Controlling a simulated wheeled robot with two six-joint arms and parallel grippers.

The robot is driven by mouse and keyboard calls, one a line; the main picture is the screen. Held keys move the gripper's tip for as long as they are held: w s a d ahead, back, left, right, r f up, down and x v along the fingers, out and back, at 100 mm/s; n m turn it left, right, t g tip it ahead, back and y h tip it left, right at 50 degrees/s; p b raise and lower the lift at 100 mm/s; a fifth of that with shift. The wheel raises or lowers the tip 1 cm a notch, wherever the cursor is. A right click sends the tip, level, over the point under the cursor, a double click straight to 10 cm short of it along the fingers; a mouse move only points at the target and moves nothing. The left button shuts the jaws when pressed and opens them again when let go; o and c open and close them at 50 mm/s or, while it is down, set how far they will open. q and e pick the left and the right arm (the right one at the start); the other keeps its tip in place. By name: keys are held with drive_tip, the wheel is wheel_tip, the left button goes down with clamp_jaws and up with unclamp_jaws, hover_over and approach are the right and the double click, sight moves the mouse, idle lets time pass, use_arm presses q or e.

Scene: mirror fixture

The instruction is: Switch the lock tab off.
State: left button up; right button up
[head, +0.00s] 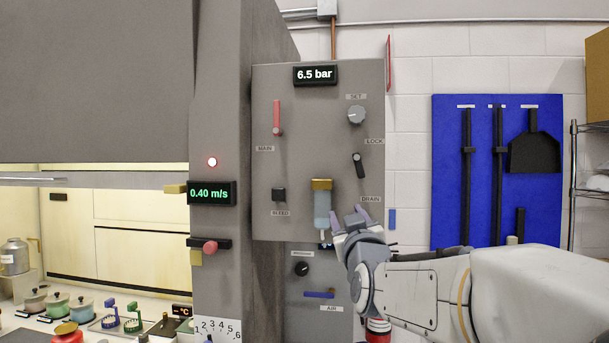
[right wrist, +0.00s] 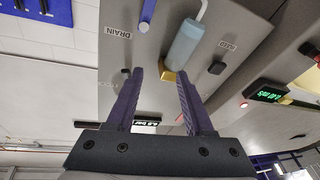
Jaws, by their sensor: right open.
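The lock tab (head: 358,165) is a small black lever just below the LOCK label on the grey panel, tilted with its upper end to the left. In the right wrist view, which is upside down, a dark bit that looks like the lock tab (right wrist: 126,72) shows beside the left finger, partly hidden. My right gripper (head: 350,214) is open and empty, below the lock tab near the DRAIN label and apart from the tab. Its purple fingers (right wrist: 161,74) point toward the panel. My left gripper is not in view.
Close by are a clear bowl with brass top (head: 322,208), a blue drain handle (head: 392,218), a grey SET knob (head: 356,115), a black BLEED knob (head: 279,194) and a red MAIN lever (head: 277,117). The gauge (head: 315,75) reads 6.5 bar.

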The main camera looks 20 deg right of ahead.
sight(361, 173)
drive_tip(key=s+d+r+m+t+h, duration=0.1)
drive_tip(key=d+r+h, duration=0.2)
drive_tip(key=d+r, duration=0.15)
drive_tip(key=p+x, duration=0.4)
drive_tip(key=x, duration=0.1)
drive_tip(key=p+x, duration=0.2)
drive_tip(key=x, duration=0.1)
drive_tip(key=shift+w+a+r+p, duration=0.1)
drive_tip(key=shift+a+r+p, duration=0.2)
drive_tip(key=shift+r, duration=0.2)
drive_tip(key=shift+w+d+p, duration=0.25)
drive_tip(key=shift+w+p, duration=0.05)
drive_tip(key=shift+w, duration=0.35)
